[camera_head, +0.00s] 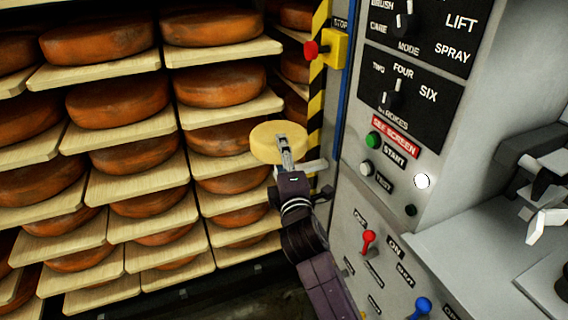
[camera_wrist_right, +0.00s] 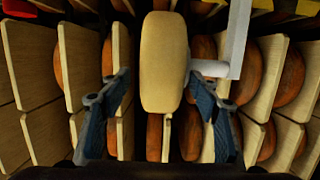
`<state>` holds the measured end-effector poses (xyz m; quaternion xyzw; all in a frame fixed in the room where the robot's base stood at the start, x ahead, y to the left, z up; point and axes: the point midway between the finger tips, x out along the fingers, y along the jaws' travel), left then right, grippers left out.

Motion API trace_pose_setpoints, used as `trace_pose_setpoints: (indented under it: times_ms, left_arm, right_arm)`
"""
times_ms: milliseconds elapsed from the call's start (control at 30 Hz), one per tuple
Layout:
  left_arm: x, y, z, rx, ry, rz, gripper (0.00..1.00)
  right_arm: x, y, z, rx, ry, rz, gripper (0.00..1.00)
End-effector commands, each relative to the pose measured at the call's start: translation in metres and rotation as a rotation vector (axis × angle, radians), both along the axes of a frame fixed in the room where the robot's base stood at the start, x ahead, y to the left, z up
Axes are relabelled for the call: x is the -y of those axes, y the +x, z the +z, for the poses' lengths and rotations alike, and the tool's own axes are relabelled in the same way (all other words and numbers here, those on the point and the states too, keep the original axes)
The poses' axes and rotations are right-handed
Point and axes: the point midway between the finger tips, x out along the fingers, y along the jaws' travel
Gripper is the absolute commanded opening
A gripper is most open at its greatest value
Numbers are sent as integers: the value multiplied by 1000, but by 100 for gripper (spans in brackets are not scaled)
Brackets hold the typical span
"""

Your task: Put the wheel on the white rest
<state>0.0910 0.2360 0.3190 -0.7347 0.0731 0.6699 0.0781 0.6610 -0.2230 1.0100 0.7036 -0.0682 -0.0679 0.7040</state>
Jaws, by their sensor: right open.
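A pale yellow wheel (camera_head: 264,139) shows in front of the shelves. In the right wrist view the wheel (camera_wrist_right: 163,58) stands edge-on between the fingers. My right gripper (camera_head: 286,150) is at the wheel and open, with one finger (camera_wrist_right: 160,80) on each side and a visible gap at the left. A white angled bar, apparently the white rest (camera_wrist_right: 238,42), is right of the wheel; its round arm reaches toward the wheel's side. It also shows in the head view (camera_head: 317,166). I cannot tell whether the wheel bears on it.
Wooden shelves (camera_head: 146,181) full of orange-brown wheels (camera_head: 212,87) fill the left. A grey control cabinet (camera_head: 390,190) with switches and a red stop button (camera_head: 311,50) stands at the right.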

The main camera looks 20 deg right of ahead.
Motion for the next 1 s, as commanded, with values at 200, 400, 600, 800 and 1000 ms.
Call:
trace_pose_setpoints:
  times_ms: [200, 400, 600, 800, 1000]
  left_arm:
    - [0, 0, -4, 0, 0, 0, 26]
    - [0, 0, -9, -1, 0, -1, 26]
    - [0, -1, -13, -1, 0, -1, 26]
    - [0, -1, -14, -1, -1, -1, 26]
    - [0, -1, -14, -1, -1, -2, 26]
  right_arm:
    - [-6, -31, -2, -2, 0, 0, 57]
    - [-15, -75, -3, -2, 2, 1, 57]
    - [-21, -106, -2, -1, 1, 0, 57]
    - [-23, -117, 0, 0, 1, -1, 57]
    - [-23, -117, -1, -1, 1, -1, 57]
